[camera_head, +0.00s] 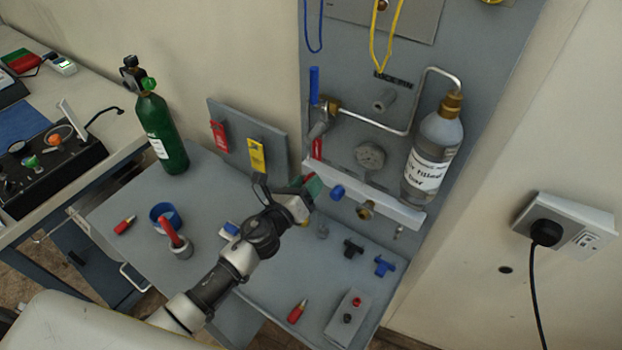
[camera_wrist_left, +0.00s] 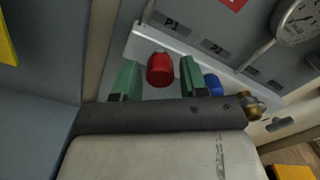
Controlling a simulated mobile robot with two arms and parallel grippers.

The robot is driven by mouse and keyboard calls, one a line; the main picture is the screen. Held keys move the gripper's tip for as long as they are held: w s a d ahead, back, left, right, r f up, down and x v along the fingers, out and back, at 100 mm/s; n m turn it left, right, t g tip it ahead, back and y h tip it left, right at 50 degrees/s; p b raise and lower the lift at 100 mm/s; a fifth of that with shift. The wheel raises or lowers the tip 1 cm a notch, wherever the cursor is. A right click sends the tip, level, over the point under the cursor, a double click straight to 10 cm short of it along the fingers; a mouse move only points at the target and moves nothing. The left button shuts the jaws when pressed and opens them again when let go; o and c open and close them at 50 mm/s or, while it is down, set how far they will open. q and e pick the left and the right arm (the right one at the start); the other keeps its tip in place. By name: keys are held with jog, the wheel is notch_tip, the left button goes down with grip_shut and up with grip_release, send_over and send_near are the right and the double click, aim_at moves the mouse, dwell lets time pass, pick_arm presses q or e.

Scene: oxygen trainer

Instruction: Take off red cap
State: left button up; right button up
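The red cap (camera_wrist_left: 160,69) sits on the light rail (camera_wrist_left: 200,58) under the P1 label in the left wrist view. My left gripper (camera_head: 310,186) is at the left end of this rail in the head view and hides the cap there. In the left wrist view its two green fingers stand open on either side of the red cap. A gap shows on each side, so they do not appear to touch it. My right gripper is in neither view.
A blue cap (camera_head: 338,192) and a brass fitting (camera_head: 365,210) sit right of the gripper on the rail. A green cylinder (camera_head: 160,132) and loose parts stand on the grey table (camera_head: 205,185).

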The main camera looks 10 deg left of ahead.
pick_arm(q)
jog(key=c, duration=0.7)
jog(key=n, duration=0.3)
jog(key=shift+n, duration=0.3)
jog(key=n, duration=0.3)
jog(key=shift+p, duration=0.4)
jog(key=shift+n, duration=0.3)
